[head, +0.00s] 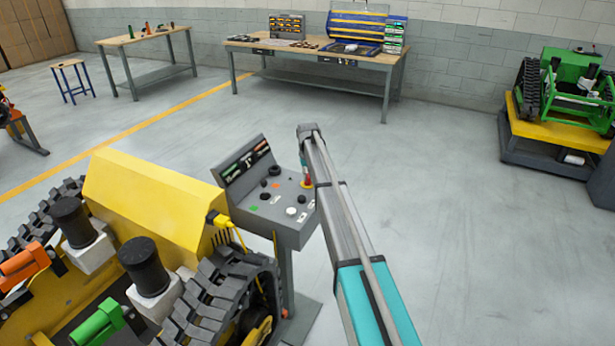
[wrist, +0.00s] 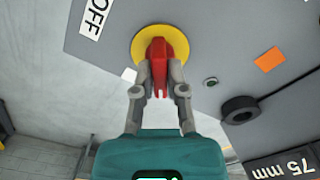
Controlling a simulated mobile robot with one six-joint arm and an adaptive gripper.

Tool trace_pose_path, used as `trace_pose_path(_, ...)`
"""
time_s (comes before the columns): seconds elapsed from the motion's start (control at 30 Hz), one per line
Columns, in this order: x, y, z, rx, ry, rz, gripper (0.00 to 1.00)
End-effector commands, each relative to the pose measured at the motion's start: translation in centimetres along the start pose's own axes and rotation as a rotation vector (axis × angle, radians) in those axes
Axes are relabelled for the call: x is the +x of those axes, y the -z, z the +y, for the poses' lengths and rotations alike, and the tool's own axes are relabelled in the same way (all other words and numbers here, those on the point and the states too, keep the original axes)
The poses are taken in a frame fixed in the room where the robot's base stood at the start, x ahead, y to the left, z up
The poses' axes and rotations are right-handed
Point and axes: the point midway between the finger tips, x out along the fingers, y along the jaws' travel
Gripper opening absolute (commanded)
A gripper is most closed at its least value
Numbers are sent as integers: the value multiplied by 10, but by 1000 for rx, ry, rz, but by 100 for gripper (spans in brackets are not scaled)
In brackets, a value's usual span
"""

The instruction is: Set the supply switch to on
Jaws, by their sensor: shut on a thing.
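The supply switch is a red handle (wrist: 158,62) on a round yellow plate (wrist: 141,45), seen in the wrist view on a grey panel. A white label reading OFF (wrist: 96,14) is beside the plate. My gripper (wrist: 159,70) is shut on the red handle, with one finger on each side of it. In the head view the red handle (head: 307,181) shows at the right part of the grey control console (head: 290,232), partly hidden by my arm. No ON label is visible in the wrist view.
The console also carries black knobs (wrist: 240,109), an orange square (wrist: 269,60) and other buttons. A yellow tracked carrier (head: 150,190) stands close at its left. Workbenches (head: 300,52) stand at the back wall. The floor right of the console is clear.

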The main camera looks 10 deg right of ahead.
Motion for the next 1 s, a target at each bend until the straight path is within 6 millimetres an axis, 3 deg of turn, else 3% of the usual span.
trace_pose_path(0.5, 0, 1, 0, 467, 1, 2, 0)
trace_pose_path(1.0, 0, 1, 0, 652, 1, 3, 0)
